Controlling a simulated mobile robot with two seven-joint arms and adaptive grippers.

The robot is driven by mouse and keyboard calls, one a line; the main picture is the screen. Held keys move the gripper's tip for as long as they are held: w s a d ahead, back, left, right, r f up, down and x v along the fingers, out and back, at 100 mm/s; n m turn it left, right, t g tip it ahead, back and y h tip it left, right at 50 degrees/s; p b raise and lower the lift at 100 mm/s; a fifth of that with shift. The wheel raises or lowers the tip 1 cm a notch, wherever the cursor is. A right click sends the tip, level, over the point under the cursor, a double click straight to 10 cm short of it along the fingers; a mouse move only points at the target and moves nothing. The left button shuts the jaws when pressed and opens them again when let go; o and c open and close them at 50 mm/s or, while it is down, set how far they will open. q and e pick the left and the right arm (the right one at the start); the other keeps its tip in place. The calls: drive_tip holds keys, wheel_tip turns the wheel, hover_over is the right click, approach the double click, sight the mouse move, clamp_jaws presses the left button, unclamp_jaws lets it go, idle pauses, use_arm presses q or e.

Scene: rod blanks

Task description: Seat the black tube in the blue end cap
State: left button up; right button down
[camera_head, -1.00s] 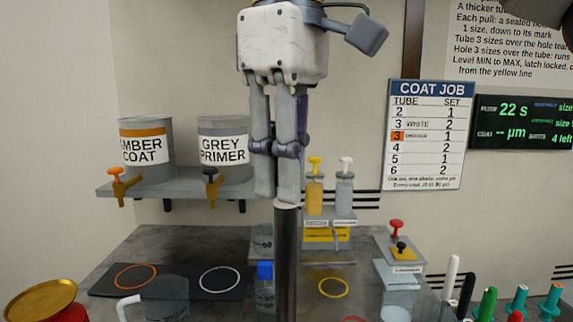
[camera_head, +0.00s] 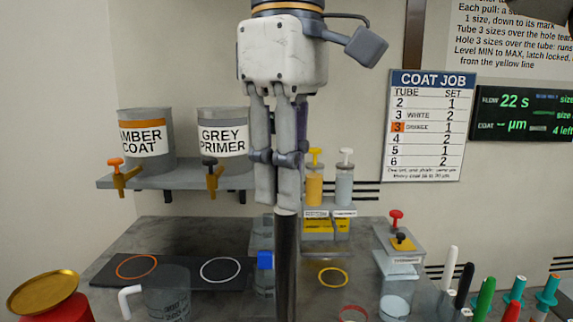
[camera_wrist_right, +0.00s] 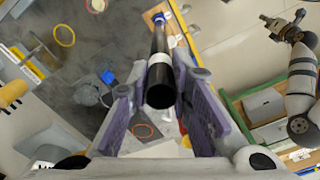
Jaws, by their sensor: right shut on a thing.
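My right gripper (camera_head: 287,203) is shut on the black tube (camera_head: 286,265), near its upper end, and holds it about upright. The lower end of the tube runs out of the head view. In the right wrist view the tube (camera_wrist_right: 159,85) points away from the camera, between the two fingers. A blue piece (camera_wrist_right: 159,17), likely the end cap, shows past its far end, by a wood-coloured board. I cannot tell whether the tube touches it. An arm of mine shows at the right of that view, with what looks like my left gripper (camera_wrist_right: 280,20), small and unclear.
A clear jug (camera_head: 168,295) stands at the left, by a black mat (camera_head: 185,276) with rings. A pump unit (camera_head: 397,262) and several coloured pens stand right. A shelf (camera_head: 185,178) holds two paint cans behind.

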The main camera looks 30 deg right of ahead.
drive_tip(key=shift+f, duration=1.05)
drive_tip(key=c, duration=1.4)
unclamp_jaws()
wheel_tip(320, 180, up, 8)
drive_tip(key=shift+f, duration=0.2)
